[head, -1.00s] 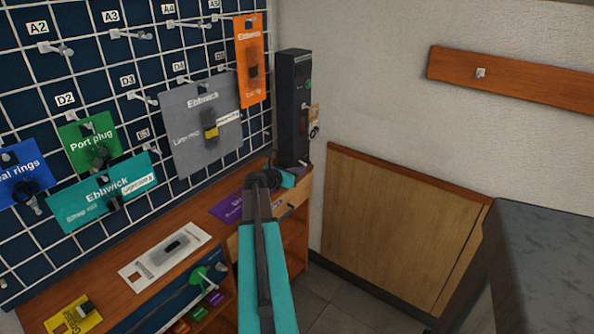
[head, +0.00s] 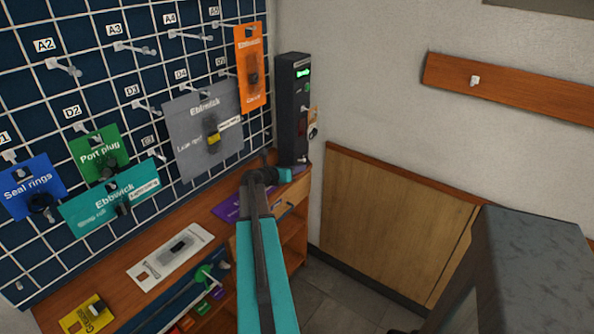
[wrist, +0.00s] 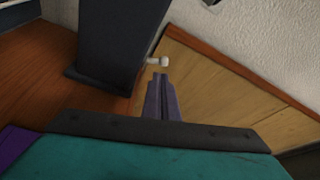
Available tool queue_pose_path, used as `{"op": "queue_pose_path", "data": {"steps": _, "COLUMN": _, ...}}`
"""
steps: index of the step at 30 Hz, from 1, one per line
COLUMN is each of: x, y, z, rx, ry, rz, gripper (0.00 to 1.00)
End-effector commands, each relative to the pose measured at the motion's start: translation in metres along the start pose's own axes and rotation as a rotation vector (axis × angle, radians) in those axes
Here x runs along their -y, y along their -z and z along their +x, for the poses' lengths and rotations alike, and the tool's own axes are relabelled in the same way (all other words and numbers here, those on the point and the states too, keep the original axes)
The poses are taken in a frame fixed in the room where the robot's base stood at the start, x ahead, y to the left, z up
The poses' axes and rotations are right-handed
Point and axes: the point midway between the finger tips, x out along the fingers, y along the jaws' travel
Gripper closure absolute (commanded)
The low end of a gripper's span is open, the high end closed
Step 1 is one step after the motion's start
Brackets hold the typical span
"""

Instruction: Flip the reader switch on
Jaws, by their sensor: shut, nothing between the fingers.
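The reader is a tall black box (head: 291,110) at the back end of the wooden bench, against the wall corner. A green light (head: 303,72) glows on its upper front. In the wrist view its dark body (wrist: 112,42) fills the upper left. A small white switch lever (wrist: 157,61) sticks out from its side near the base. My gripper (wrist: 160,77) is shut and empty, its tips just below the lever in the picture; I cannot tell whether they touch it. In the head view my teal gripper (head: 287,174) is beside the reader's foot, its fingertips hard to make out.
A pegboard (head: 100,90) with hanging cards runs along the left. A purple card (head: 230,207), a white card (head: 170,256) and a yellow card (head: 87,313) lie on the bench. A grey block (head: 535,265) stands at the right. The floor between is clear.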

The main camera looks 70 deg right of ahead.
Motion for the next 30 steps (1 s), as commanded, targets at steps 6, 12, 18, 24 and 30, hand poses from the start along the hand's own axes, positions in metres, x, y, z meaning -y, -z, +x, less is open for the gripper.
{"op": "queue_pose_path", "data": {"steps": 6, "x": 0.003, "y": -0.008, "z": -0.003, "rx": 0.000, "ry": 0.000, "rz": 0.001, "gripper": 1.00}}
{"op": "queue_pose_path", "data": {"steps": 12, "x": 0.004, "y": -0.012, "z": -0.004, "rx": 0.000, "ry": 0.000, "rz": 0.001, "gripper": 1.00}}
{"op": "queue_pose_path", "data": {"steps": 18, "x": 0.004, "y": -0.013, "z": -0.004, "rx": 0.002, "ry": 0.000, "rz": 0.001, "gripper": 1.00}}
{"op": "queue_pose_path", "data": {"steps": 24, "x": 0.005, "y": -0.014, "z": -0.005, "rx": 0.003, "ry": 0.000, "rz": 0.001, "gripper": 1.00}}
{"op": "queue_pose_path", "data": {"steps": 30, "x": 0.004, "y": -0.014, "z": -0.015, "rx": 0.003, "ry": -0.002, "rz": 0.000, "gripper": 1.00}}
